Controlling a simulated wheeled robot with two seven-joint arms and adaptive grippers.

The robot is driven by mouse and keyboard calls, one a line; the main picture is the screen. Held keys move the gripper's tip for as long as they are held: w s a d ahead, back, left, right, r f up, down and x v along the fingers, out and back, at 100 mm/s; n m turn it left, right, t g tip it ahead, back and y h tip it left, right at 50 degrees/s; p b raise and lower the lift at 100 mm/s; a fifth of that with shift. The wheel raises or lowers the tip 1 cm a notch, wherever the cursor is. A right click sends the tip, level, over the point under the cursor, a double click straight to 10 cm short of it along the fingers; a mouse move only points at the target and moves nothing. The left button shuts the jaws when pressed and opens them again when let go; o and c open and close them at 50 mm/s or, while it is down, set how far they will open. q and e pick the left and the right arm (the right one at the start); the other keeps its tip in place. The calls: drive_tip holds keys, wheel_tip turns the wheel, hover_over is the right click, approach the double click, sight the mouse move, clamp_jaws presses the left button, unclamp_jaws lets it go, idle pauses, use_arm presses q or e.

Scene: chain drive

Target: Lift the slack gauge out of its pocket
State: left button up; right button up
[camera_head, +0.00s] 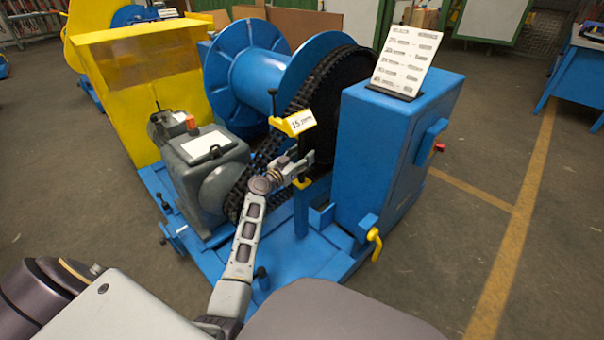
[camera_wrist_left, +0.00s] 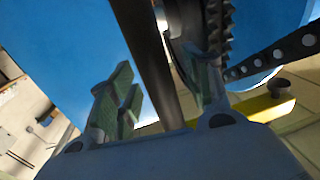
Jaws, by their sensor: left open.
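The slack gauge (camera_head: 297,124) looks to be the yellow piece with a white "15" label and a black knob, standing over the chain (camera_head: 262,160). A dark upright stem seems to run below it to a small yellow-edged holder (camera_head: 303,184), likely its pocket. My left gripper (camera_head: 303,163) is at this stem, below the label. In the left wrist view my left gripper (camera_wrist_left: 165,95) is open, with a dark bar (camera_wrist_left: 148,60) between its fingers; contact cannot be told. A yellow bar with a dark knob (camera_wrist_left: 268,108) shows at the right there. My right gripper is not in view.
A blue cabinet (camera_head: 385,155) with a sign plate (camera_head: 406,62) stands close to the right of my left gripper. A grey motor unit (camera_head: 205,165) is on the left, with a blue drum (camera_head: 240,75) and yellow guard (camera_head: 150,85) behind.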

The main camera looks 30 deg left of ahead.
use_arm(q)
clamp_jaws()
idle(0.4)
drive_tip(key=shift+r, duration=0.2)
